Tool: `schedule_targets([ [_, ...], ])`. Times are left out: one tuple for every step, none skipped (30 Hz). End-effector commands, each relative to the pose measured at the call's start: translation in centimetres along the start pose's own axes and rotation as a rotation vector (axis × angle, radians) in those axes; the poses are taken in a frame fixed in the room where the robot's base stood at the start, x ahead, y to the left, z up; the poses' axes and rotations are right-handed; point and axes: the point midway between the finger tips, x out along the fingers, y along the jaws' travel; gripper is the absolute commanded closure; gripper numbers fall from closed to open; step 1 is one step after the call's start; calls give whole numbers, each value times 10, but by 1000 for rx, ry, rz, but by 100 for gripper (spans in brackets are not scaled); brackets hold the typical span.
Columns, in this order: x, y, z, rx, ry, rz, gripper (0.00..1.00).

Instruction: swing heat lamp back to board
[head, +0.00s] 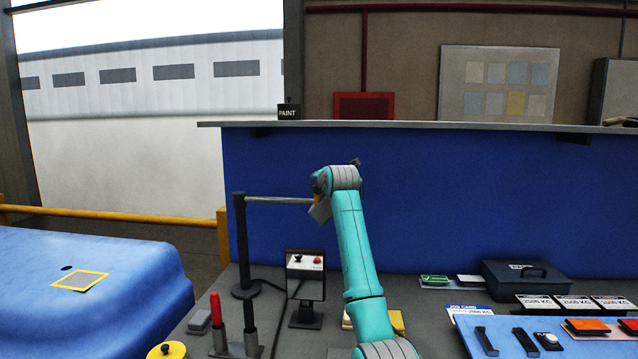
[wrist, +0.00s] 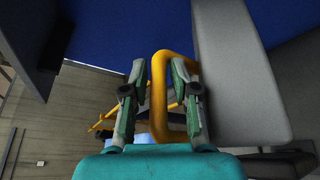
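The heat lamp has a black post (head: 242,240) and a pale grey horizontal arm (head: 275,200) reaching right towards my gripper (head: 318,203). In the wrist view, a yellow loop handle (wrist: 158,85) stands beside a long grey body (wrist: 238,75). My gripper (wrist: 158,68) has its fingers apart. One side of the loop is between them, with visible gaps, and the right finger reaches into the loop. Which surface is the board is unclear; a blue panel (head: 460,205) stands behind.
A red-handled lever (head: 216,308) is at front left. A blue tool board (head: 500,342) and a dark case (head: 525,280) lie at right. A shelf (head: 400,126) tops the blue panel.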

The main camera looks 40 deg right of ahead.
Motion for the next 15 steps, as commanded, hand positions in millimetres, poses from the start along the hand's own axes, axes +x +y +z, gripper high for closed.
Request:
schedule_targets([
  [0, 0, 0, 0, -1, 0, 73],
  [0, 0, 0, 0, -1, 0, 73],
  [0, 0, 0, 0, -1, 0, 73],
  [-1, 0, 0, 0, -1, 0, 73],
  [-1, 0, 0, 0, -1, 0, 73],
  [-3, 0, 0, 0, -1, 1, 73],
  [-5, 0, 0, 0, -1, 1, 73],
  [-7, 0, 0, 0, -1, 1, 73],
  [-11, 0, 0, 0, -1, 1, 73],
  [-14, 0, 0, 0, -1, 1, 73],
  [-18, 0, 0, 0, -1, 1, 73],
  [-24, 0, 0, 0, -1, 1, 73],
  [-28, 0, 0, 0, -1, 1, 73],
  [-34, 0, 0, 0, -2, 2, 73],
  [-41, 0, 0, 0, -2, 2, 73],
])
